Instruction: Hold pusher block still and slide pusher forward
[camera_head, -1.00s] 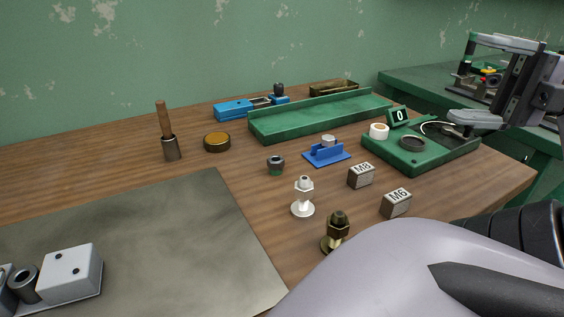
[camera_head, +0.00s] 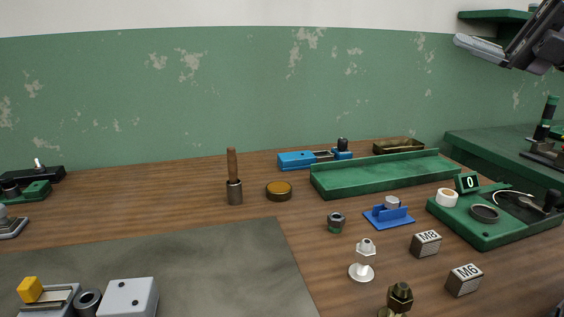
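A blue block (camera_head: 297,160) stands at the back of the wooden table, left of and behind the long green tray. It looks like the pusher block. A slide with a black knob (camera_head: 342,147) on a blue base sits at its right end and looks like the pusher. Nothing touches either part. My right gripper (camera_head: 482,48) is raised at the top right, cut by the frame edge, far from the blue block. Its finger opening does not show clearly. My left gripper is not in view.
The long green tray (camera_head: 380,188) lies right of the blue block. A wooden-handled brush (camera_head: 234,180) and a round tin (camera_head: 279,191) stand in front left. Nuts, marked M8 (camera_head: 427,243) and M6 (camera_head: 464,280) blocks lie front right.

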